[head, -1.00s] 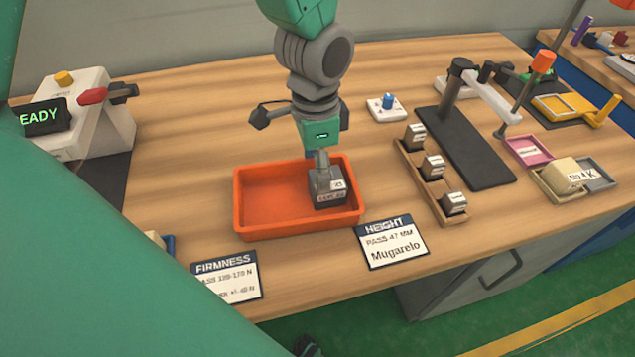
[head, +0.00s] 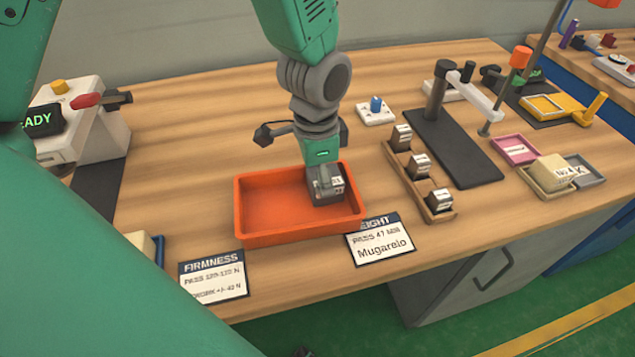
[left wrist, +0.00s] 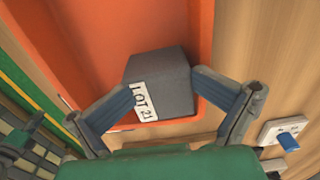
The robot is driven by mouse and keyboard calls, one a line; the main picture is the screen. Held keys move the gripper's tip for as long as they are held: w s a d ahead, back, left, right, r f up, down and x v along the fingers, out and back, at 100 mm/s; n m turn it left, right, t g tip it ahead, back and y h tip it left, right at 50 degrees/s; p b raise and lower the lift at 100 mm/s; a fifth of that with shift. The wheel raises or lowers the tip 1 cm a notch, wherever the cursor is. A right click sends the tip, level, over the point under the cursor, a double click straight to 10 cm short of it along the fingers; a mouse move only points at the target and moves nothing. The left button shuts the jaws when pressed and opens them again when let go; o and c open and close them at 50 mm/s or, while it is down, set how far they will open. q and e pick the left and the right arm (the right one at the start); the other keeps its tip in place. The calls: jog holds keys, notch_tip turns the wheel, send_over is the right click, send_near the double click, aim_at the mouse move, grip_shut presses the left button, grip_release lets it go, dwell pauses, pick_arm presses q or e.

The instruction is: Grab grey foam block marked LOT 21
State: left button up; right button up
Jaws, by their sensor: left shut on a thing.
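The grey foam block (head: 328,188) is in the right part of the orange tray (head: 250,238). In the left wrist view the block (left wrist: 172,80) shows its white label reading LOT 21, and the orange tray (left wrist: 85,30) lies around it. My left gripper (head: 318,172) reaches down over the tray and is shut on this block. In the left wrist view its two fingers (left wrist: 165,100) press on opposite sides of the block. I cannot tell whether the block still touches the tray floor. My right gripper is not in view.
A wooden holder (head: 443,213) with several small grey blocks stands right of the tray. HEIGHT (head: 380,240) and FIRMNESS (head: 212,278) cards lie in front. A cream block (head: 557,174) sits in a tray at the right. A READY tester (head: 85,130) stands left.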

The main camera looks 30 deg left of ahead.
aim_at(314, 178)
pick_arm(q)
jog(key=shift+s+f+g, duration=0.3)
jog(key=shift+s, duration=0.45)
jog(key=r, duration=0.1)
jog(key=r+p, duration=0.1)
jog(key=r, duration=0.1)
jog(key=shift+w+a, duration=0.2)
jog(key=shift+w, duration=0.1)
grip_shut()
notch_tip(314, 178, up, 6)
jog(key=shift+f+p, duration=0.1)
jog(key=shift+p, duration=0.7)
jog(key=shift+d+r, duration=0.15)
jog(key=shift+r, duration=0.2)
jog(key=o, duration=0.7)
grip_release()
jog(key=shift+a, duration=0.2)
jog(key=shift+c, duration=0.2)
